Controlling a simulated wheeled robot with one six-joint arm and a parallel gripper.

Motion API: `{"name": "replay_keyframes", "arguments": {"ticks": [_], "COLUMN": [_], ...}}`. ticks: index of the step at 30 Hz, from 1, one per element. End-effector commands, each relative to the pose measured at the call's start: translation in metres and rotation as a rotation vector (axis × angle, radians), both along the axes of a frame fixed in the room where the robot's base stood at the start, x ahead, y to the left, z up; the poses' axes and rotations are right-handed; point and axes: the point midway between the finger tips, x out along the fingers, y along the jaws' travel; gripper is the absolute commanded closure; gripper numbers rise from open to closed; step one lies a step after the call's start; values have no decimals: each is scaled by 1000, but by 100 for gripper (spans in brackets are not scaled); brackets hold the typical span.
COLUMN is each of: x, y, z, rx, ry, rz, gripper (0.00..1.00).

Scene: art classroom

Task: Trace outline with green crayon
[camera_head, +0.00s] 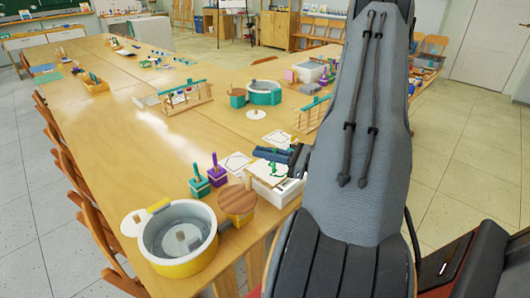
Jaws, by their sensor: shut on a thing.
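My gripper (272,154) shows at the left edge of my arm, over a white paper sheet (259,174). It is shut on a slim green crayon (274,166), which points down at the sheet. Green marks show on the sheet around the crayon's lower end. Whether the tip touches the paper is too small to tell. The sheet lies on a white box-like tray (284,194) near the table's right edge. My arm hides what lies behind and to the right of the gripper.
A second sheet with a dark outline (237,162) lies to the left. A teal block holder (200,188) and a purple one (217,176) stand nearby, with upright sticks. A yellow-rimmed pot (181,262) and a round wooden lid (237,200) are nearer. The table's middle (130,130) is mostly clear.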

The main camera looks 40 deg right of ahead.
Motion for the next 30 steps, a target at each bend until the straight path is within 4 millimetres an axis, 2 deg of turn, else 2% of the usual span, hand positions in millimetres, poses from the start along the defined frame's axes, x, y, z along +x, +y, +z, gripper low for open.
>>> {"name": "replay_keyframes", "arguments": {"ticks": [30], "x": [-1], "y": [9], "z": [0], "rx": [0], "ry": [-1], "rz": [0], "gripper": [100]}}
